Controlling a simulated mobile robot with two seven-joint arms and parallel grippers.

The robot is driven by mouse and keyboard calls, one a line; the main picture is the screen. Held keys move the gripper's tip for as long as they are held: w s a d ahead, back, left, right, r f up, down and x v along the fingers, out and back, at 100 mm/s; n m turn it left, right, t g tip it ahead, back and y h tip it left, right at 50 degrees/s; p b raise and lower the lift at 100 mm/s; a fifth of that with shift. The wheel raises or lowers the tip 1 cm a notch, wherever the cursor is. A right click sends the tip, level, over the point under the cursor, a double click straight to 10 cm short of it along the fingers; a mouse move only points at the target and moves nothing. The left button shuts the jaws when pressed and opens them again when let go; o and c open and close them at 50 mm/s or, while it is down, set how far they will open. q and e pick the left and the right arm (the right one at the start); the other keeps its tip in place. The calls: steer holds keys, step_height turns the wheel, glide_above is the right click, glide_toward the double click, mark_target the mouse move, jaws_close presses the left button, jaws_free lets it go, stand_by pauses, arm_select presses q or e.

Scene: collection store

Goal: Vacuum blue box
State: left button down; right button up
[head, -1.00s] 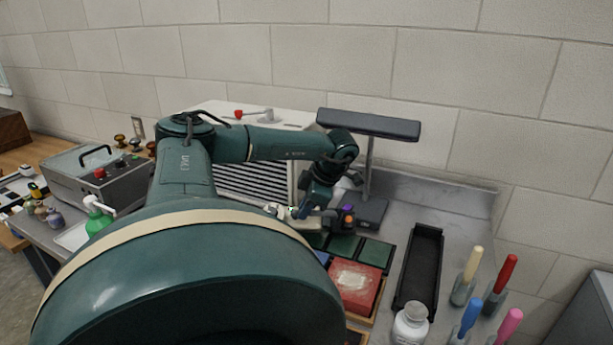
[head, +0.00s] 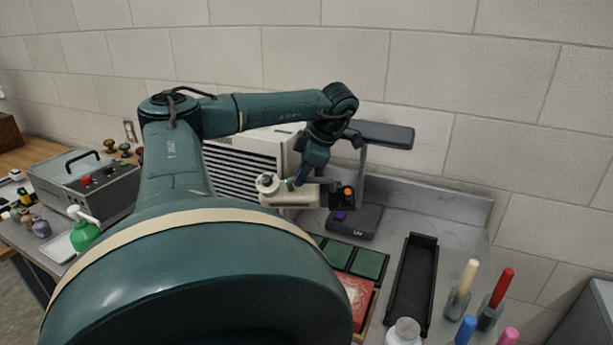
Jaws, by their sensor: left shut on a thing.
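My left gripper (head: 304,181) is shut on a cream handheld vacuum (head: 300,195) with a dark end and an orange spot, held above the bench in front of the lamp. A wooden tray (head: 373,305) below and to the right holds a red box (head: 357,298) with pale dust on top and green boxes (head: 368,264). No blue box shows; my left arm hides the tray's left part. My right gripper is not in view.
A lamp (head: 385,134) on a stand and a louvred cream unit (head: 240,165) stand behind. A black trough (head: 414,285), a white jar (head: 404,333) and several coloured-handled brushes (head: 497,287) are at the right. A grey machine (head: 85,185) stands left.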

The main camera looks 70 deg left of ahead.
arm_select(q)
steer(key=shift+r, duration=1.15)
